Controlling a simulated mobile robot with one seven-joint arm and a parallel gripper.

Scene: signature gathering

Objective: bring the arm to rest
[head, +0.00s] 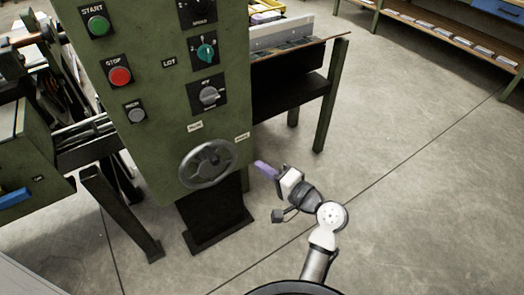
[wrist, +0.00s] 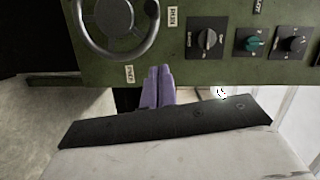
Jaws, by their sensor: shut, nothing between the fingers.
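My gripper (head: 265,170) shows in the head view in front of the green machine, just right of its handwheel (head: 208,163). The purple fingers are together, with nothing seen between them. In the wrist view the gripper (wrist: 158,72) shows its two purple fingers side by side, pointing toward the machine's panel near the handwheel (wrist: 118,28). My arm is bent above the floor and apart from the machine as far as I can tell. Whether the fingertips touch the panel cannot be told.
The green machine panel (head: 160,100) carries a green START button (head: 98,25), a red STOP button (head: 120,76) and several knobs. A dark-legged table (head: 325,110) adjoins it. A shelf (head: 450,38) stands at the back right. The concrete floor (head: 430,190) at right is clear.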

